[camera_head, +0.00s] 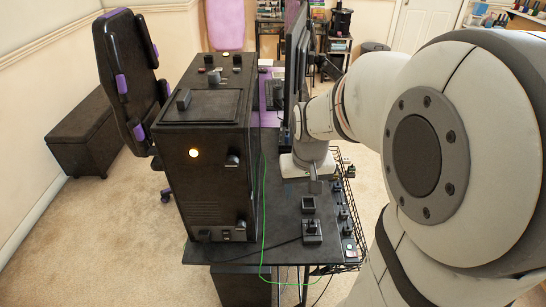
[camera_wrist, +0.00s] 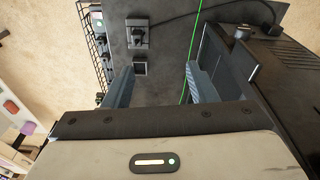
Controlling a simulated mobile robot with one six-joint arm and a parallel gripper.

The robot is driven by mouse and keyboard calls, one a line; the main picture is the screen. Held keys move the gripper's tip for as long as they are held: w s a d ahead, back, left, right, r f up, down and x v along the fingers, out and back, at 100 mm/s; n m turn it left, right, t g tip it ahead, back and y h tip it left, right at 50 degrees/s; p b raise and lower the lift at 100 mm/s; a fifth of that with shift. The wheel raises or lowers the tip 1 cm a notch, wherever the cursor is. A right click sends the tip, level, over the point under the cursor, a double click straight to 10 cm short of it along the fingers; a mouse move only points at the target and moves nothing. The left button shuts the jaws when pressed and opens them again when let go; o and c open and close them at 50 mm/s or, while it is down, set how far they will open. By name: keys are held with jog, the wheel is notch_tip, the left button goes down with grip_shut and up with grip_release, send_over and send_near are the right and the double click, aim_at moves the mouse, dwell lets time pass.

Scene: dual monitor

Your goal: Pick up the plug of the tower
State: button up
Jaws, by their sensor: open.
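The black tower (camera_head: 205,150) stands on the dark desk with a lit round button on its front. A black plug (camera_head: 311,228) with a black cable is seated in a socket on the desk to the tower's right; the cable runs left toward the tower. In the wrist view the plug (camera_wrist: 138,32) is near the top, with an empty square socket (camera_wrist: 140,69) below it. My gripper (camera_head: 315,182) is above the desk, behind the plug in the head view. In the wrist view my gripper (camera_wrist: 163,82) is open and empty, its fingers either side of the empty socket.
A green cable (camera_head: 264,200) runs along the desk (camera_head: 285,210) between the tower and the sockets and hangs over the front edge. A black wire rack (camera_head: 352,225) lines the desk's right edge. Monitors (camera_head: 295,60) stand behind my gripper.

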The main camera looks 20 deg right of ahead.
jog(key=shift+m+g, duration=0.7)
jog(key=shift+g, duration=0.1)
jog(key=w+d+f+b, duration=0.1)
jog(key=d+f, duration=0.1)
jog(key=f, duration=0.3)
jog(key=w+d+f+b, duration=0.2)
jog(key=f, duration=0.4)
jog(key=w+d+f+b, duration=0.2)
jog(key=d+f, duration=0.1)
jog(key=f, duration=0.2)
jog(key=shift+w+d+f, duration=0.1)
jog(key=shift+w+f, duration=0.1)
jog(key=shift+f, duration=0.1)
notch_tip(320, 180, down, 8)
jog(key=shift+r, duration=0.25)
jog(key=shift+c, duration=0.3)
grip_shut()
notch_tip(320, 180, up, 10)
jog(key=shift+f+p, duration=0.1)
jog(key=shift+p, duration=0.2)
notch_tip(320, 180, up, 5)
jog(key=p, duration=0.3)
send_over(313, 223)
jog(key=shift+f, duration=0.1)
